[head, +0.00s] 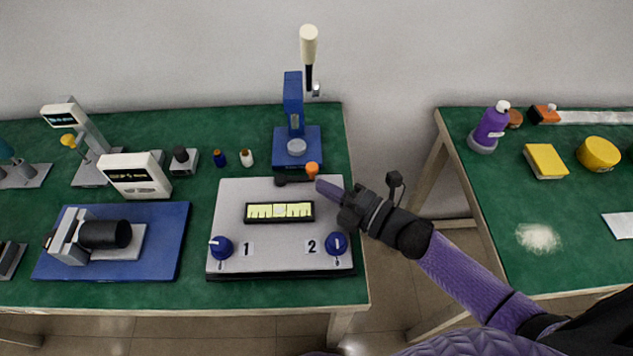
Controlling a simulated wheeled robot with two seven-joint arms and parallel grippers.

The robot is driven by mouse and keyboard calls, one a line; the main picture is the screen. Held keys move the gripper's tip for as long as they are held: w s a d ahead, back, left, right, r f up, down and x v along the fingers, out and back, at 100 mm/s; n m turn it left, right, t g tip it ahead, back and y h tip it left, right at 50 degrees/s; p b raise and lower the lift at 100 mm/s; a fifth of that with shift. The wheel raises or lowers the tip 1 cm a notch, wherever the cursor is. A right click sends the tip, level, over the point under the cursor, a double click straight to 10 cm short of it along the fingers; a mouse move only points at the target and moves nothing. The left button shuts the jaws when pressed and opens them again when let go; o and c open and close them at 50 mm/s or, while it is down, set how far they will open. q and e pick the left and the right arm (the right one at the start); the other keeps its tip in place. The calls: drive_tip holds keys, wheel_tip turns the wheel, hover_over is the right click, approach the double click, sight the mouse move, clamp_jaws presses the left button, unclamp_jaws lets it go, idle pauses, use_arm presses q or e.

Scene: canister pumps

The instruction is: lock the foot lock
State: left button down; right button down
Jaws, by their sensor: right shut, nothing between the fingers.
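A grey levelling plate (285,250) lies on the left green table. At its back edge, right of the middle, stands a small orange-topped part (312,169), which may be the foot lock; no label shows on it. A yellow level vial (279,211) is in the middle of the plate. A blue knob (221,248) is by the number 1 and another blue knob (337,243) by the number 2. My right gripper (322,187) is shut and empty, over the plate's back right corner, just in front of the orange part. I cannot tell whether they touch. My left gripper is out of view.
A blue press (295,130) with a tall cream-handled lever (309,45) stands behind the plate. A blue base with a motor-like device (105,234) is at left. A gap separates the right table, which holds a purple bottle (489,129) and a yellow sponge (545,161).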

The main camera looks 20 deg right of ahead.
sight(312, 173)
drive_tip(key=shift+x, duration=1)
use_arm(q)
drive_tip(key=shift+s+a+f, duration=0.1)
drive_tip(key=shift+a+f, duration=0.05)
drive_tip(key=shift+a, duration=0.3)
use_arm(e)
drive_tip(key=shift+w+a, duration=0.1)
drive_tip(key=shift+w, duration=0.05)
drive_tip(key=shift+b, duration=0.3)
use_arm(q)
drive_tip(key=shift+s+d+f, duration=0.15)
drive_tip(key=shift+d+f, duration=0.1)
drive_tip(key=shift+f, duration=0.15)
use_arm(e)
drive_tip(key=shift+w+d+n+g+y, duration=0.2)
drive_tip(key=shift+n+g+y, duration=0.2)
drive_tip(key=shift+y, duration=0.1)
use_arm(q)
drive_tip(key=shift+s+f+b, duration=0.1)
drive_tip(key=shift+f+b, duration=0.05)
drive_tip(key=shift+b, duration=0.25)
use_arm(e)
drive_tip(key=shift+w, duration=0.1)
